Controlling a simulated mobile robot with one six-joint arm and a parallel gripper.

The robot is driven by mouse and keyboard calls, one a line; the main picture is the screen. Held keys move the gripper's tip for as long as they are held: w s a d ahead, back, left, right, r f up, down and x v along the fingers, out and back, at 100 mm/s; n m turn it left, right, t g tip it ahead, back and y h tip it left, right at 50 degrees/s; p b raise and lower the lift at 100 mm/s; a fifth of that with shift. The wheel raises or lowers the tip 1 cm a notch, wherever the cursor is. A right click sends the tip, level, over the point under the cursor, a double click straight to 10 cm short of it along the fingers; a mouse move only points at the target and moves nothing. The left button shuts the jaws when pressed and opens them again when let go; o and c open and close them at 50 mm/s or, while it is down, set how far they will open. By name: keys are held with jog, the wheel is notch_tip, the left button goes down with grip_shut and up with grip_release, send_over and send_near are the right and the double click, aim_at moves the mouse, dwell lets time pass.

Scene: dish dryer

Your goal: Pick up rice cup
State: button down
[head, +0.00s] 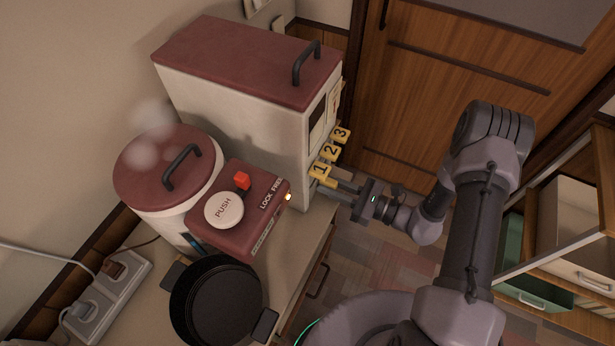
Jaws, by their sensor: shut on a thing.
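My gripper (337,188) reaches left from the arm to the lower front of the tall rice dispenser (238,105), just below its yellow numbered levers. Its two dark fingers point into the foot of the dispenser. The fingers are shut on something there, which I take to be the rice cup. The cup's own body cannot be made out; the dispenser's front and the levers hide that spot. I cannot tell whether the cup is lifted or still resting.
The yellow levers (330,152) sit right above the fingers. A red box with a white PUSH button (224,210), a steaming red-lidded cooker (150,165), a black pot (215,302) and a power strip (108,295) crowd the counter. Open floor lies right of the counter.

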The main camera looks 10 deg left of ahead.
jog(key=shift+r, duration=0.1)
jog(key=shift+r+p, duration=0.35)
jog(key=p+v, duration=0.3)
jog(key=v, duration=1.5)
jog(key=shift+r, duration=0.25)
jog(key=shift+w, duration=0.1)
